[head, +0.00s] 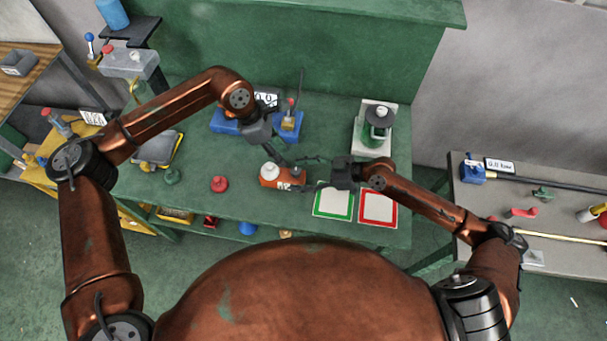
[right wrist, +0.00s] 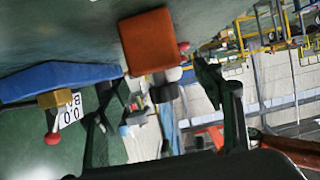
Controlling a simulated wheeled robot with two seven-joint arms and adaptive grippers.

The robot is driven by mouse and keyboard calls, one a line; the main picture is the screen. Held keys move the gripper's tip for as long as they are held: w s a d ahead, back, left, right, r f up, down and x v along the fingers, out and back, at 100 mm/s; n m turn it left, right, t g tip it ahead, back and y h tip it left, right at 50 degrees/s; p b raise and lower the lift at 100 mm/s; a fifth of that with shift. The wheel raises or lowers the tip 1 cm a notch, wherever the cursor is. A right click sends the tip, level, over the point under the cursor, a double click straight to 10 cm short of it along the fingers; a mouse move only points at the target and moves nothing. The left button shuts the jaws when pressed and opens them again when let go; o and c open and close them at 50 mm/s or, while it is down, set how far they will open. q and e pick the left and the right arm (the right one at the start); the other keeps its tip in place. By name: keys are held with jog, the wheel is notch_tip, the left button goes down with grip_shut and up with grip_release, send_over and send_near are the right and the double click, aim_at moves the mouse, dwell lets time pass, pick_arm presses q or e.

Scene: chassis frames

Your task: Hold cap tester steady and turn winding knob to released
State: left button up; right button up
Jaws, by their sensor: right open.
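The cap tester looks to be the orange box (head: 294,184) with a pale label on its front, on the green bench. A round white part (head: 269,171) sits on its top left; I cannot tell whether this is the winding knob. The orange box (right wrist: 150,40) also shows in the right wrist view, beyond the fingers. My left gripper (head: 282,157) comes down at the back of the box; its fingers are too small to read. My right gripper (head: 312,184) is at the box's right side; in its wrist view, the fingers (right wrist: 155,90) are spread with nothing between them.
A green-framed mat (head: 333,203) and a red-framed mat (head: 379,208) lie at the front right. A white device with a dark disc (head: 378,117) stands behind them. A red knob (head: 219,184) and a green knob (head: 173,176) lie left. Blue stands (head: 288,126) are behind.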

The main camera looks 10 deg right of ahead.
aim_at(282, 177)
jog(key=shift+d+f, duration=0.15)
jog(key=shift+d, duration=0.05)
jog(key=shift+a+f, duration=0.15)
jog(key=shift+x, duration=3.5)
jog(key=shift+f, duration=0.1)
jog(key=shift+c, duration=0.5)
